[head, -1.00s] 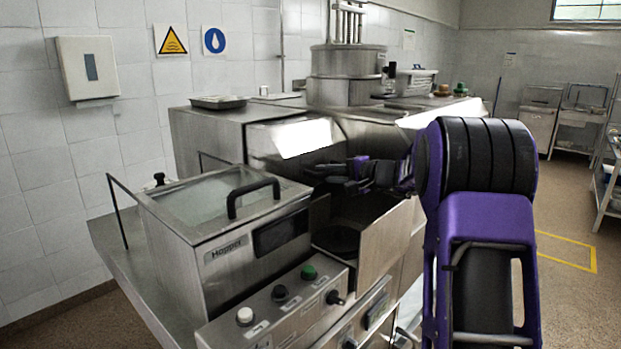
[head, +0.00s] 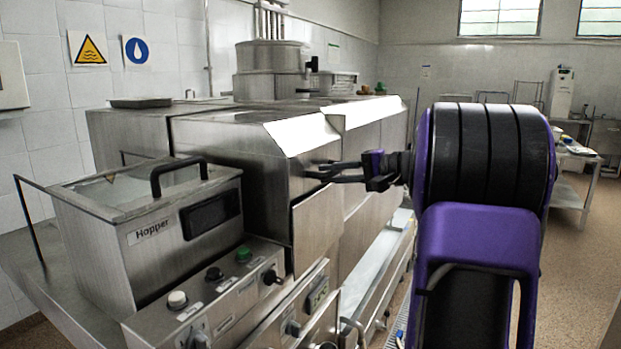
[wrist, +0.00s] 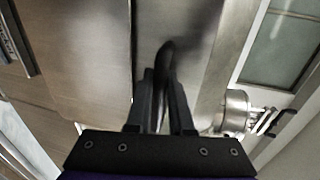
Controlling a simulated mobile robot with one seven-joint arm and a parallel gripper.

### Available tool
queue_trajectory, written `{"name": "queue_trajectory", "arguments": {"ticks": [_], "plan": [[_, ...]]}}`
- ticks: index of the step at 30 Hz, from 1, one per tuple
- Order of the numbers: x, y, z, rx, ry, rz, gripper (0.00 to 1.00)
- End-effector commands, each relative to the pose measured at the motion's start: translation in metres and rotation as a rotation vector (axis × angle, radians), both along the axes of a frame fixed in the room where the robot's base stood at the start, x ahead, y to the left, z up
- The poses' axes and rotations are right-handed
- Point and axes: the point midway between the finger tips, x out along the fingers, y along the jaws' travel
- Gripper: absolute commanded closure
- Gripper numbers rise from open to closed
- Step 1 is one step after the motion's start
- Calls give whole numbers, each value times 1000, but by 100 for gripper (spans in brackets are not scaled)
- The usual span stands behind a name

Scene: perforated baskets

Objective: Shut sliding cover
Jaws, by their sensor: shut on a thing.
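The sliding cover (head: 235,145) is a brushed steel hood on the machine, behind the hopper in the head view. It sits forward, against the hopper side, and no opening shows between them. My gripper (head: 318,172) reaches in from the right at the cover's front edge. In the wrist view, my gripper (wrist: 162,78) is closed around a dark curved handle (wrist: 168,52) on the steel surface. The fingers hide part of the handle. Any thin remaining gap at the cover's edge cannot be made out.
The hopper (head: 150,225), with a glass lid and black handle, stands at the left front. A control panel with buttons (head: 215,285) lies before it. An upright steel panel (head: 316,222) stands below my gripper. Open floor (head: 570,250) lies to the right.

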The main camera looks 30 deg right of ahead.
Motion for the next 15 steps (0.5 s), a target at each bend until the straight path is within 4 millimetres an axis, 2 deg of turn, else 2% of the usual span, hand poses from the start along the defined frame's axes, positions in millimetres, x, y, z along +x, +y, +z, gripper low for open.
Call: {"name": "queue_trajectory", "arguments": {"ticks": [6, 15], "plan": [[-10, -7, -1, 0, 2, 1, 100], [-12, -9, -1, -1, 4, 0, 100]]}}
